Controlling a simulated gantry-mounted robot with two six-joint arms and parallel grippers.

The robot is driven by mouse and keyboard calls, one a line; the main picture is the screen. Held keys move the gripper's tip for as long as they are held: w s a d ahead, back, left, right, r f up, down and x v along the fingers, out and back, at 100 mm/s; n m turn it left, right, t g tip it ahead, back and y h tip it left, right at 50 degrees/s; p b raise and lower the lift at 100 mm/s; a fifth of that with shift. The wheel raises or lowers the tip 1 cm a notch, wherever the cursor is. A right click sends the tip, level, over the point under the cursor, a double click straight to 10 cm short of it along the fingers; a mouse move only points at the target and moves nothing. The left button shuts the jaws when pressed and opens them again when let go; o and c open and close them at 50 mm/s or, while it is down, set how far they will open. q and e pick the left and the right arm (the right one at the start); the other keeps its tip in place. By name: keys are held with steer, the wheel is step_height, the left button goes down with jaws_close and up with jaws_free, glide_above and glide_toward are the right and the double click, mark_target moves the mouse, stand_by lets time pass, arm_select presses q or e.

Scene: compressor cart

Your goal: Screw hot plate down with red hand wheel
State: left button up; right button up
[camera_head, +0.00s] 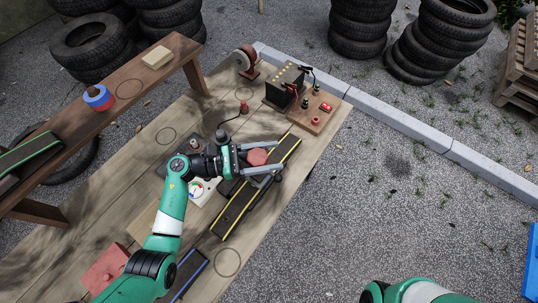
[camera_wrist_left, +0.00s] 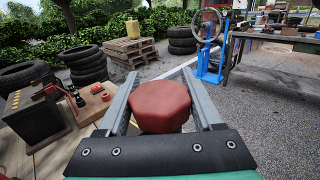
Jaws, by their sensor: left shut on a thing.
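The red hand wheel (camera_head: 257,157) sits between the fingers of my left gripper (camera_head: 276,160), which is shut on it. In the left wrist view the red wheel (camera_wrist_left: 160,106) is a rounded, many-sided knob held between the two grey fingers. The gripper is over the yellow-edged dark strip on the bench, near its right edge; the height of the wheel above it is hard to tell. I cannot tell for sure which part is the hot plate; a dark plate and a pale gauge panel (camera_head: 199,190) lie partly hidden under my left arm. My right gripper is out of view.
A yellow-edged dark strip (camera_head: 232,212) and a red plate (camera_head: 105,268) lie on the bench. A wooden shelf (camera_head: 128,88) runs along the left. Open gravel lies to the right.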

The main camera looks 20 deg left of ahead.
arm_select(q)
steer(key=o, duration=1.4)
steer(key=v, duration=1.1)
steer(key=shift+s+a, duration=0.15)
steer(key=shift+a, duration=0.1)
